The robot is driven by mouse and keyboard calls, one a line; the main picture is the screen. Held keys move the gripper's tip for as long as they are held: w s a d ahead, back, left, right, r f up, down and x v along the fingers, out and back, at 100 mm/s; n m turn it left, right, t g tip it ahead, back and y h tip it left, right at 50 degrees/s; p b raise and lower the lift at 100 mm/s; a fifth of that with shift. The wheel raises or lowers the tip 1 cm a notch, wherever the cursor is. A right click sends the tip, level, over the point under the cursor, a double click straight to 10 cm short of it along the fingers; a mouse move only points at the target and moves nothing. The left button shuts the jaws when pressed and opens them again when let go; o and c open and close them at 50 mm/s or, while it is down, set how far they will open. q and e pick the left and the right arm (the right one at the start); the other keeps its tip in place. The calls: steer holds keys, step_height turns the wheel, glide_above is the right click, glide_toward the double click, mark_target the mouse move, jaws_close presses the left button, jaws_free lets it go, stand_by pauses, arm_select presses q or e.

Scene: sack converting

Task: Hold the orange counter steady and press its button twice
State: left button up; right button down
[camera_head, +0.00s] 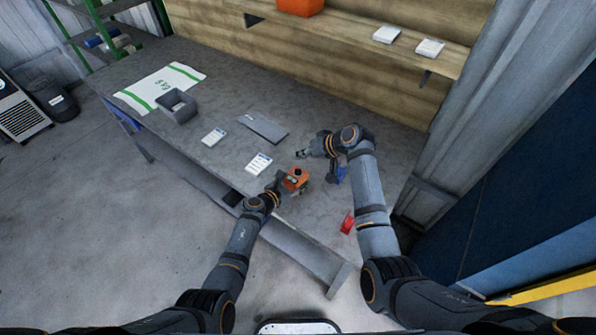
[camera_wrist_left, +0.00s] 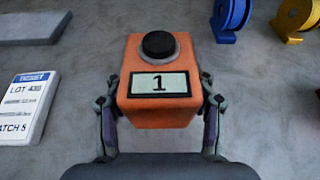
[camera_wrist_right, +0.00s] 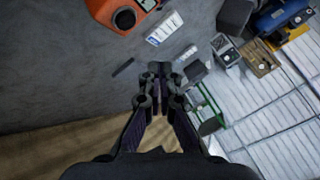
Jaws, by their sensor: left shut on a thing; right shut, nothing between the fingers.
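The orange counter (camera_head: 296,181) stands on the grey workbench near its front edge. In the left wrist view the counter (camera_wrist_left: 160,108) is upright, with a black button (camera_wrist_left: 159,45) on top and a display reading 1. My left gripper (camera_head: 283,183) is shut on the counter, one finger on each side. My right gripper (camera_head: 303,154) is shut and empty, beyond the counter and apart from it. In the right wrist view its closed fingertips (camera_wrist_right: 158,80) are clear of the counter (camera_wrist_right: 112,12), which is partly cut off at the top edge.
Ticket cards (camera_head: 259,163) and a grey flat plate (camera_head: 263,128) lie left of the counter. A blue spool (camera_wrist_left: 231,16) and a yellow spool (camera_wrist_left: 295,18) stand behind it. A red spool (camera_head: 348,222) is at right.

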mark_target(300, 172)
step_height(300, 172, up, 4)
steer(key=shift+f, duration=0.1)
stand_by(0.4)
steer(key=shift+f, duration=4.4)
steer(key=shift+f, duration=0.15)
steer(key=shift+f, duration=0.25)
